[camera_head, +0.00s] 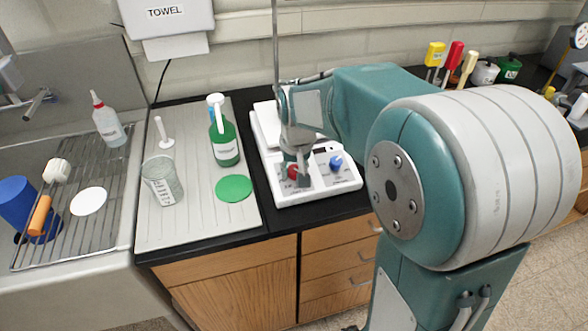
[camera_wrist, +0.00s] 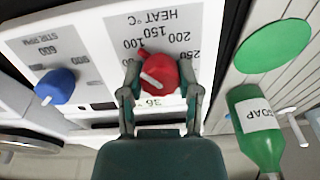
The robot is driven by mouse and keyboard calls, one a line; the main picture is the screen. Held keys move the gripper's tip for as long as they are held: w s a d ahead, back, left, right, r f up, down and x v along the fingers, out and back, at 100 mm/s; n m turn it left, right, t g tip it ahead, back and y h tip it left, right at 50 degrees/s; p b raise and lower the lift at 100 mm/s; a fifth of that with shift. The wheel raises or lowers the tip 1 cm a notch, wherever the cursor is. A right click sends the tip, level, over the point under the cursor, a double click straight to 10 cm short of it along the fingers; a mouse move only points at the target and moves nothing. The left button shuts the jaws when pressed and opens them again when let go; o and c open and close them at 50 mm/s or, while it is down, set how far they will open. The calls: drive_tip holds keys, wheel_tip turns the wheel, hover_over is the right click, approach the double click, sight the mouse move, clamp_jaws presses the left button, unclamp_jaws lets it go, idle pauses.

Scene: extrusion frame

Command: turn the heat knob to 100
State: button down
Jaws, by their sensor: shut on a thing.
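The white hot plate (camera_wrist: 95,35) stands on the black counter, and it also shows in the head view (camera_head: 330,183). Its red heat knob (camera_wrist: 160,75) sits between the fingers of my gripper (camera_wrist: 161,98) in the wrist view. The fingers are closed on the knob's two sides. The printed heat scale shows 100, 150, 200 and 250 around the knob. In the head view the red knob (camera_head: 292,172) is partly covered by my gripper (camera_head: 297,165).
A blue stir knob (camera_head: 336,162) is right of the red one. A green soap bottle (camera_head: 223,140), a green disc (camera_head: 234,188) and a beaker (camera_head: 162,181) stand on the grey board (camera_head: 190,225) to the left. A metal rod (camera_head: 275,50) rises behind the hot plate.

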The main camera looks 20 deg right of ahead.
drive_tip(key=shift+f, duration=0.1)
drive_tip(key=shift+c, duration=1.5)
unclamp_jaws()
wheel_tip(320, 180, up, 12)
drive_tip(key=s, duration=0.1)
drive_tip(key=shift+s, duration=0.4)
drive_tip(key=shift+f, duration=0.1)
drive_tip(key=s+f+n+t, duration=0.1)
drive_tip(key=s+f+t, duration=0.2)
drive_tip(key=s, duration=1.6)
drive_tip(key=shift+s+f+t, duration=0.15)
drive_tip(key=shift+t, duration=0.25)
